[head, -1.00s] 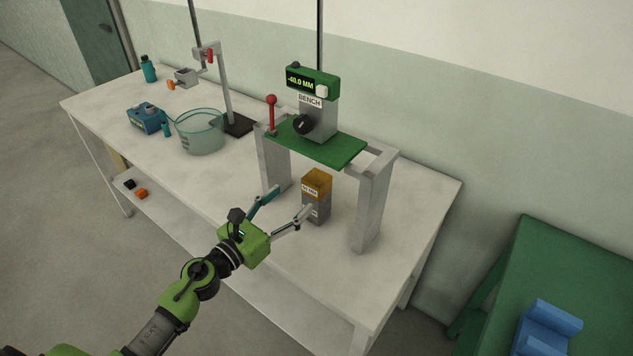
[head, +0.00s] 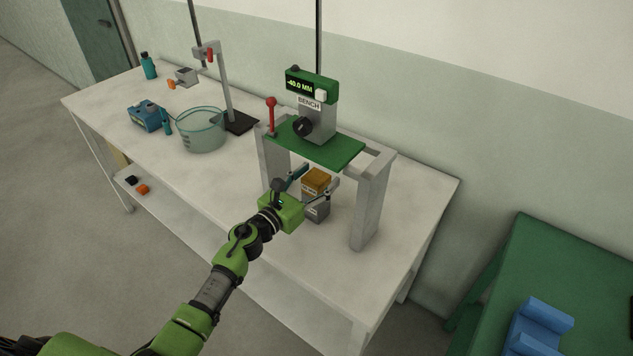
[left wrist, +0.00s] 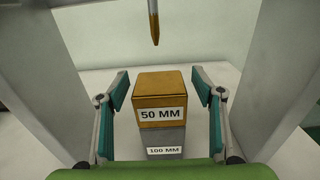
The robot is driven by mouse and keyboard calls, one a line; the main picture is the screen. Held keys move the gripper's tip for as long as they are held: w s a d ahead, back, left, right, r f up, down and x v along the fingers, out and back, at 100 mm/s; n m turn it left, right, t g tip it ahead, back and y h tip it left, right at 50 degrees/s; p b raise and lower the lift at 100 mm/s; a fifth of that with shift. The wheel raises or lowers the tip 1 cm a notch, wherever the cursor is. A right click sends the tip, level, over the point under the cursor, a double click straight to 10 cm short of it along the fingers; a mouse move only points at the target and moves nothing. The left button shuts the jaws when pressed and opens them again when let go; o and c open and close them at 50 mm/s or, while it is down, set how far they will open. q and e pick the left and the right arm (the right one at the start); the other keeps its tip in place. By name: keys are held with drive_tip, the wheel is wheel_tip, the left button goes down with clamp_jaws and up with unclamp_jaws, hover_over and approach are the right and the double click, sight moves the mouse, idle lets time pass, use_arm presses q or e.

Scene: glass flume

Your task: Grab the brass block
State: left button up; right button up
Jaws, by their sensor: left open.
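The brass block (head: 316,180), labelled 50 MM in the left wrist view (left wrist: 162,88), sits on top of a grey block (head: 317,212) labelled 100 MM. The stack stands on the white bench under the green-topped stand. My left gripper (head: 312,184) is open, with one finger on each side of the brass block. In the left wrist view my gripper's fingers (left wrist: 165,105) stand apart from the block, with a gap on both sides. The lower front of the stack is partly hidden by the gripper in the head view. My right gripper is not in view.
The stand's grey legs (head: 368,205) rise on both sides of the stack. A pointed rod (left wrist: 154,22) hangs above and behind the brass block. A glass beaker (head: 201,133) and a blue device (head: 148,117) stand farther left. The bench front right is clear.

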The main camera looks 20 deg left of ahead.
use_arm(q)
drive_tip(key=c, duration=1.6)
drive_tip(key=shift+w+a+r, duration=0.1)
drive_tip(key=shift+r, duration=0.1)
clamp_jaws()
